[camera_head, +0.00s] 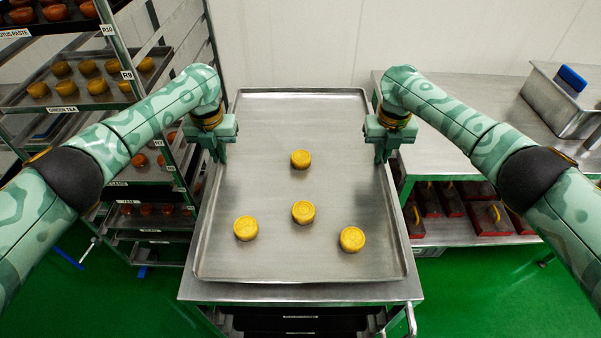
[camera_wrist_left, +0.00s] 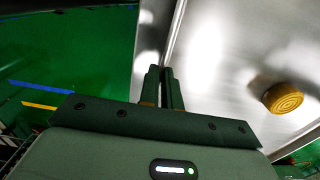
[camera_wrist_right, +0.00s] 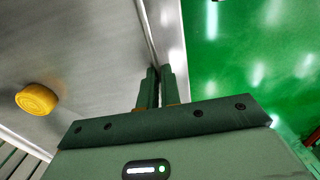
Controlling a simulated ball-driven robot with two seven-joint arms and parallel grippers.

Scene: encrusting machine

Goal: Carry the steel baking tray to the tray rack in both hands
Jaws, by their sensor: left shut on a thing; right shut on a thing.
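The steel baking tray (camera_head: 270,255) lies level in front of me with several round yellow pastries on it, one of them near the middle (camera_head: 303,212). My left gripper (camera_head: 219,157) is shut on the tray's left rim; the rim between its fingers also shows in the left wrist view (camera_wrist_left: 165,85). My right gripper (camera_head: 381,158) is shut on the right rim, as the right wrist view (camera_wrist_right: 154,85) shows. The tray rack (camera_head: 125,60) stands at the left, with labelled shelves holding trays of pastries.
A steel cart (camera_head: 300,291) is under the tray; I cannot tell whether they touch. A steel table (camera_head: 440,150) at the right carries a steel bin (camera_head: 560,105), with red boxes (camera_head: 485,215) on its lower shelf. Green floor is open at the front left and right.

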